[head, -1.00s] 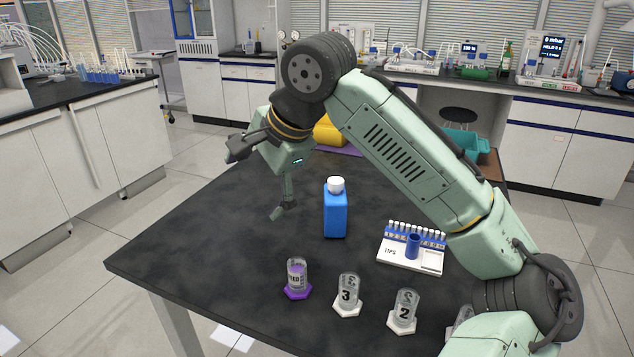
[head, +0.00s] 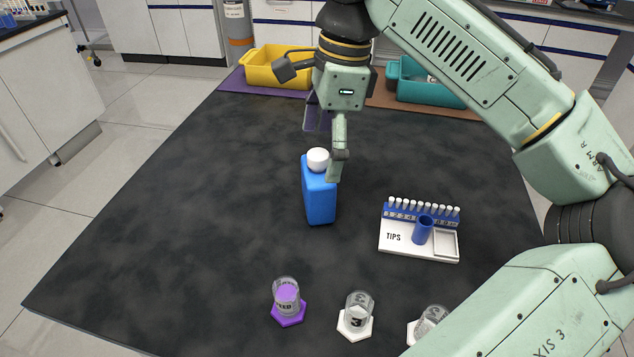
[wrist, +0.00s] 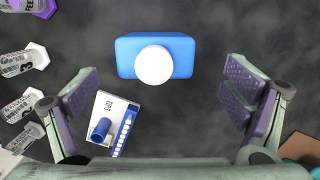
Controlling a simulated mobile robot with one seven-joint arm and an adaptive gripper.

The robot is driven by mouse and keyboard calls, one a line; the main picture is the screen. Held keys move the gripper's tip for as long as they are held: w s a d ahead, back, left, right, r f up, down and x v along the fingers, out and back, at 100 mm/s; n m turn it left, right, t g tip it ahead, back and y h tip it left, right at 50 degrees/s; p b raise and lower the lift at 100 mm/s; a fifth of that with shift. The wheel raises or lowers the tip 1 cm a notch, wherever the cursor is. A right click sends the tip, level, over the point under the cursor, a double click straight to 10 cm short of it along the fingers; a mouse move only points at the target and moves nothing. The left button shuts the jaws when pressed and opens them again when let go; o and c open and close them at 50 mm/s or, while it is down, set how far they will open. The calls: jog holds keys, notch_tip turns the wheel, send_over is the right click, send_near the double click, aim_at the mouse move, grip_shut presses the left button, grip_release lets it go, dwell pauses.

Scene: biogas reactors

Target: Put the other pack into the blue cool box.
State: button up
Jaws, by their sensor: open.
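No pack and no box that is clearly a blue cool box show in these views. A blue bottle (head: 319,202) with a white cap stands upright on the black table. In the wrist view the bottle (wrist: 183,67) is at the top middle, beyond the line between the pads. My gripper (head: 330,140) is open and empty, with its fingers pointing down beside and behind the bottle's cap. In the wrist view both padded fingers (wrist: 162,100) stand wide apart. A teal bin (head: 425,90) is at the back right, partly behind my arm; its contents are mostly hidden.
A yellow bin (head: 275,75) stands on a purple mat (head: 233,82) at the back. A white tips rack (head: 400,247) with a dark blue cup (head: 422,229) is right of the bottle. Labelled jars, one purple (head: 287,297), line the front. The table's left side is clear.

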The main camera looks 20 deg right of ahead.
aim_at(318, 176)
jog(key=f, duration=0.3)
jog(key=a+f+p, duration=0.1)
jog(key=shift+s+f, duration=0.25)
jog(key=shift+f, duration=0.6)
jog(key=shift+w+r, duration=0.1)
jog(key=c, duration=1.8)
